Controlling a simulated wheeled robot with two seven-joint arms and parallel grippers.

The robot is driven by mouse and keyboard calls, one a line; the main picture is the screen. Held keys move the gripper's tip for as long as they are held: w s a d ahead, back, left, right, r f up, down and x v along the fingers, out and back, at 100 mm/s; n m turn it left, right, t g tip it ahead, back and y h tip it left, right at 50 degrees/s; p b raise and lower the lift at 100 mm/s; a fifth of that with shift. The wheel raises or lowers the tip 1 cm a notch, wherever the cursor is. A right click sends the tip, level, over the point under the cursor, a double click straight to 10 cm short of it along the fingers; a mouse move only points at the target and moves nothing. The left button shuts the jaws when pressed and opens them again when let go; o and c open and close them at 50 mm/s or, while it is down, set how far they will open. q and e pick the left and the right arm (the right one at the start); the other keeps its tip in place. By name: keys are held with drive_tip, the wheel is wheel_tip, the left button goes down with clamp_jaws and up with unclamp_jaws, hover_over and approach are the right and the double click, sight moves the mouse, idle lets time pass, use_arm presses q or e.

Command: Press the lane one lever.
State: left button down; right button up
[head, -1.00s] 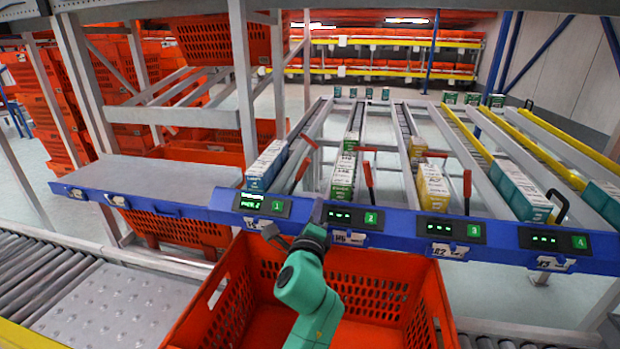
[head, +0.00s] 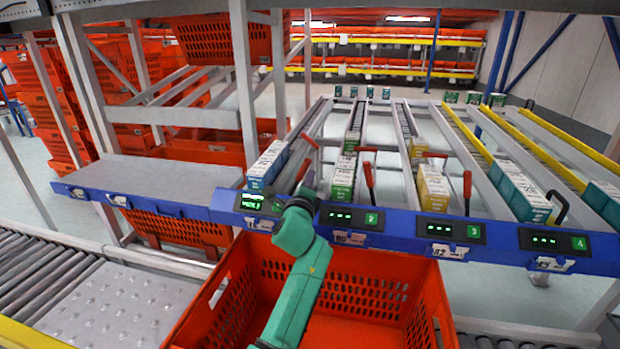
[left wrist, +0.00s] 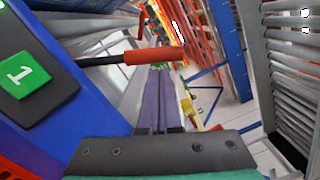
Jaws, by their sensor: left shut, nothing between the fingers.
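The lane one lever (head: 302,168) has a red handle and stands behind the blue front rail, beside the lane one cartons. In the left wrist view its red handle (left wrist: 155,55) on a metal rod crosses just ahead of my fingertips. I cannot tell whether they touch. A green label "1" (left wrist: 25,75) is at the left of that view. My left gripper (head: 309,181) is shut and empty, above the rail between the lane one and lane two displays, close to the lever. Its fingers also show in the left wrist view (left wrist: 160,75). My right gripper is not in view.
The blue rail (head: 400,226) carries numbered displays. Blue-and-white cartons (head: 267,163) sit in lane one and green-and-white cartons (head: 343,178) in lane two. The lane two lever (head: 369,176) is to the right. An orange tote (head: 370,275) stands below my left arm.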

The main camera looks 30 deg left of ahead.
use_arm(q)
drive_tip(key=shift+r, duration=0.1)
drive_tip(key=shift+s+a, duration=0.1)
drive_tip(key=shift+a+r+n+p, duration=0.2)
drive_tip(key=shift+n+p, duration=0.2)
drive_tip(key=shift+p, duration=0.05)
drive_tip(key=shift+s+a+r+n+p, duration=0.15)
drive_tip(key=shift+a+r+n+p, duration=0.15)
drive_tip(key=shift+n+p, duration=0.15)
drive_tip(key=shift+s+a+r+n+p, duration=0.1)
drive_tip(key=shift+a+r+n+p, duration=0.3)
drive_tip(key=shift+p, duration=0.3)
drive_tip(key=shift+s+a+r+n+p, duration=0.15)
drive_tip(key=shift+a+r+n+p, duration=0.05)
drive_tip(key=shift+a+n+p, duration=0.4)
drive_tip(key=shift+s+a+r+n+p, duration=0.15)
drive_tip(key=shift+a+n+p, duration=0.35)
drive_tip(key=shift+n+p, duration=0.15)
drive_tip(key=a+n+p, duration=0.2)
drive_tip(key=shift+s+a+n, duration=0.2)
drive_tip(key=shift+s+n, duration=0.1)
drive_tip(key=shift+s, duration=0.05)
drive_tip(key=shift+s+a+f+n, duration=0.1)
drive_tip(key=shift+a+f+n, duration=0.05)
drive_tip(key=shift+a+n, duration=0.35)
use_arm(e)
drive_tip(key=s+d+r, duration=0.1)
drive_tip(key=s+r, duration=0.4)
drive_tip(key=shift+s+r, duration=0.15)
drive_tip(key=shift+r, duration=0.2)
